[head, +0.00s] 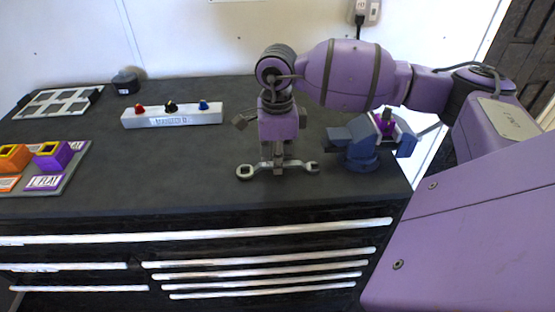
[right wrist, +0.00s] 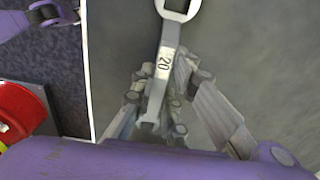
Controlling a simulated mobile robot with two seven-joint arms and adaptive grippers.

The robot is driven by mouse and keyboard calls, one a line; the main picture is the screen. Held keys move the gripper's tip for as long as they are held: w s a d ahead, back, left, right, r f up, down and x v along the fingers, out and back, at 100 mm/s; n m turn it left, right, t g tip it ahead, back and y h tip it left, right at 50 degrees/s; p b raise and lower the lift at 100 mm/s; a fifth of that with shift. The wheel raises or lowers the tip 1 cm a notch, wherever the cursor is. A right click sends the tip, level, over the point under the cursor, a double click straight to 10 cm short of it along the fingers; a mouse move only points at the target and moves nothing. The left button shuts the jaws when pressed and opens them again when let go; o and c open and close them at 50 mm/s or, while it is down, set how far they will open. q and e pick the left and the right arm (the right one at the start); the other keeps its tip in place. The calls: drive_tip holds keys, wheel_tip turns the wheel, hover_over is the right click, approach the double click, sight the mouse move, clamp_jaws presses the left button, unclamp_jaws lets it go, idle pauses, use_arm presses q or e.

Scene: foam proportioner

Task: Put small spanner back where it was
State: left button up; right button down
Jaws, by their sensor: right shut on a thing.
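I cannot tell whether the spanner touches the bench. My left gripper is in neither view.
A blue vise (head: 362,155) with a purple piece stands right of the spanner. A white block with coloured knobs (head: 172,120) lies behind left. A board with orange and purple holders (head: 75,165) and a grey rack (head: 58,103) are at the left. The front middle is clear.

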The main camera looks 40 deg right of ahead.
drive_tip(key=shift+f, duration=0.2)
drive_tip(key=c, duration=1.7)
unclamp_jaws()
drive_tip(key=shift+c, duration=0.2)
drive_tip(key=shift+r, duration=0.1)
wheel_tip(320, 180, up, 12)
drive_tip(key=shift+r, duration=0.15)
